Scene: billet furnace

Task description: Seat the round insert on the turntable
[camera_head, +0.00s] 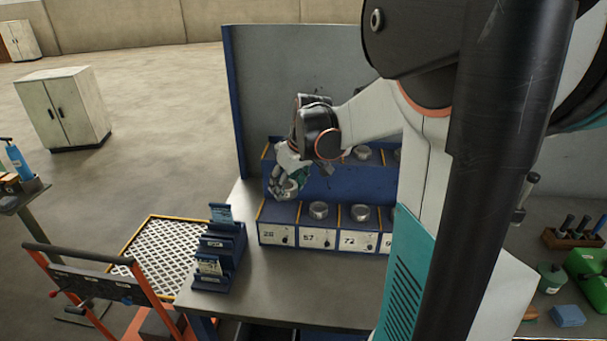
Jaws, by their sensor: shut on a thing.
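My gripper (287,178) is at the left end of a blue stepped rack (310,188), above the lower slot labelled 28. It is shut on a small round, light metal insert (289,187), partly hidden by the fingers. Similar round inserts sit in the slots labelled 57 (318,209) and 72 (360,212). Another round insert (362,153) sits on the upper row. I cannot make out a turntable in this view; my arm hides much of the right side.
A blue-edged panel (270,75) stands behind the rack. A dark blue card holder (219,255) stands left on the grey bench (285,285). An orange-framed cart (105,290) is at lower left. Green boxes (588,268) and a blue block (568,315) lie at right.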

